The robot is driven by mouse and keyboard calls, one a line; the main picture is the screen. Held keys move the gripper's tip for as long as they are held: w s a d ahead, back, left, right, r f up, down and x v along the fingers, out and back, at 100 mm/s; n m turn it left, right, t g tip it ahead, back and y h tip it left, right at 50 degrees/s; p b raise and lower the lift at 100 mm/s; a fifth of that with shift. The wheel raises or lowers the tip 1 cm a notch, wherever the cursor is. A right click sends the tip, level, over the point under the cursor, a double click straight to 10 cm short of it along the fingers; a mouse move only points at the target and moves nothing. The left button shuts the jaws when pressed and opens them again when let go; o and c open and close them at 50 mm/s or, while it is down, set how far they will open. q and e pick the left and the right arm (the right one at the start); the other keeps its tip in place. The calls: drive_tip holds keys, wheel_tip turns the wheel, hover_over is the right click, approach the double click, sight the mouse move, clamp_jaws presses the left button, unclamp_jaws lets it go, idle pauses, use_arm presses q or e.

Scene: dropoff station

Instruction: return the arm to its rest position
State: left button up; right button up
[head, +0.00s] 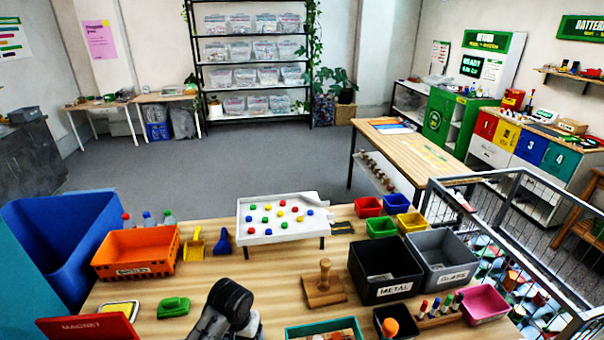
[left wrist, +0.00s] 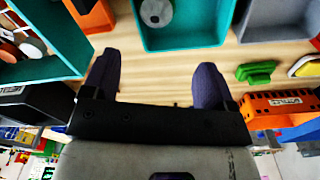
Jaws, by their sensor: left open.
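My left gripper (left wrist: 157,82) shows in the left wrist view with its two dark fingers spread wide apart and nothing between them. Bare wooden tabletop shows beyond and between the fingers. A teal tray (left wrist: 190,43) with a round grey-white item lies past the fingertips, apart from them. In the head view a dark, rounded link of my arm (head: 228,303) stands over the front of the table; the left fingers cannot be made out there. My right gripper is in neither view.
The wooden table (head: 200,290) holds an orange bin (head: 138,268), a white tray of colored pieces (head: 270,236), a wooden stamp (head: 325,288), a black METAL bin (head: 385,293) and a grey GLASS bin (head: 445,277). A green block (head: 173,308) lies at the front left. A metal railing (head: 535,270) runs at right.

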use_arm(q)
wheel_tip(320, 180, up, 16)
drive_tip(key=w+d+m+t, duration=0.2)
drive_tip(key=m+t, duration=0.2)
drive_tip(key=t, duration=0.4)
drive_tip(key=s+a+r+t+h, duration=0.1)
drive_tip(key=s+r+t, duration=0.1)
drive_tip(key=s, duration=0.2)
drive_tip(key=s+a+f+n+g, duration=0.1)
drive_tip(key=s+a+f+g, duration=0.1)
drive_tip(key=s+f, duration=0.8)
drive_tip(key=s+a+f+n+g, duration=0.1)
drive_tip(key=s+a+f+g, duration=0.15)
drive_tip(key=s+f, duration=0.7)
drive_tip(key=s+a+f+n+g, duration=0.1)
drive_tip(key=s+a+f+g, duration=0.3)
drive_tip(key=s, duration=1.1)
wheel_tip(320, 180, up, 18)
drive_tip(key=d+t+p, duration=0.1)
drive_tip(key=p, duration=1.7)
drive_tip(key=shift+s+d+f+y+p, duration=0.15)
drive_tip(key=shift+s+d+y+p, duration=0.05)
drive_tip(key=shift+d+y+p, duration=0.2)
drive_tip(key=shift+t, duration=0.25)
